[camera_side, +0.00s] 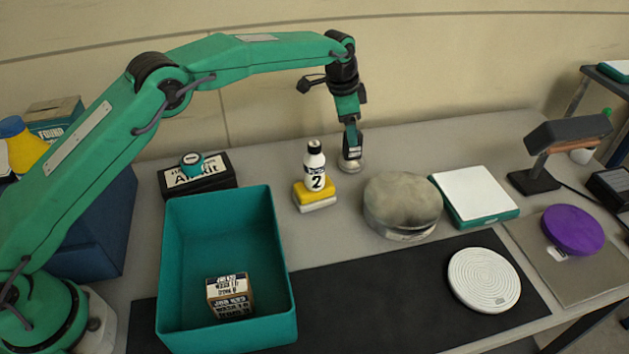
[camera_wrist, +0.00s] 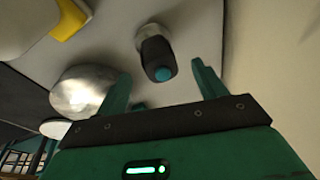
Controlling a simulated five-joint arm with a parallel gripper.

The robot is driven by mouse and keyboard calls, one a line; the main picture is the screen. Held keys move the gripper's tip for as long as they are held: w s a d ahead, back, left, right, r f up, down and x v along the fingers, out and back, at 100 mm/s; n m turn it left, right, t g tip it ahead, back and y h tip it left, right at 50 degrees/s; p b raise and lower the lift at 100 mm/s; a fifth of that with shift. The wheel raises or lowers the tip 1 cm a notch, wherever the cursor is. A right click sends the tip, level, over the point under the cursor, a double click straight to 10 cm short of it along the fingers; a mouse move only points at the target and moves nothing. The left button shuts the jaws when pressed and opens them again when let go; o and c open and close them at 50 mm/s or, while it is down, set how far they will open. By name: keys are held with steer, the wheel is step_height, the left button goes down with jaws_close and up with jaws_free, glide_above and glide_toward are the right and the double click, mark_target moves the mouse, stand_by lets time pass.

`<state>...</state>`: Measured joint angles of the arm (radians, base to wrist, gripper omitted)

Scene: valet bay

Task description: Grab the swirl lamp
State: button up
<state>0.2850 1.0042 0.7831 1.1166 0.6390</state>
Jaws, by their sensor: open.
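A small torch-like lamp stands upright under my gripper; I take it as the swirl lamp. In the side view its pale round base (camera_side: 351,167) shows, and its upper part is largely hidden by the gripper. In the wrist view the lamp (camera_wrist: 157,55) has a dark body, a teal end facing the camera and a pale base. My gripper (camera_side: 351,145) points down over it. In the wrist view the gripper (camera_wrist: 162,80) is open, and the lamp appears between and beyond the fingertips, with a gap on each side. Nothing is held.
A white bottle marked 2 (camera_side: 315,168) on a yellow sponge (camera_side: 316,196) stands close left. A large grey round object (camera_side: 402,202) lies front right. A teal bin (camera_side: 225,205) holds a small box (camera_side: 229,297). A ringed white disc (camera_side: 484,280) lies on the dark mat (camera_side: 370,310).

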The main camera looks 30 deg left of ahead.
steer(key=shift+x, duration=1.75)
steer(key=c, duration=1.5)
steer(key=shift+o, duration=0.2)
steer(key=shift+r, duration=0.1)
steer(key=shift+w+v, duration=0.2)
steer(key=shift+v, duration=0.7)
steer(key=shift+w+v, duration=0.2)
steer(key=shift+v, duration=0.7)
jaws_close()
steer(key=shift+s+d+r, duration=0.15)
steer(key=shift+d+r, duration=0.15)
steer(key=shift+r, duration=0.1)
steer(key=s+d+r, duration=0.6)
steer(key=s+d, duration=0.1)
steer(key=s, duration=0.1)
steer(key=shift+s+d+r, duration=0.2)
steer(key=shift+d+r, duration=0.1)
steer(key=shift+r, duration=0.05)
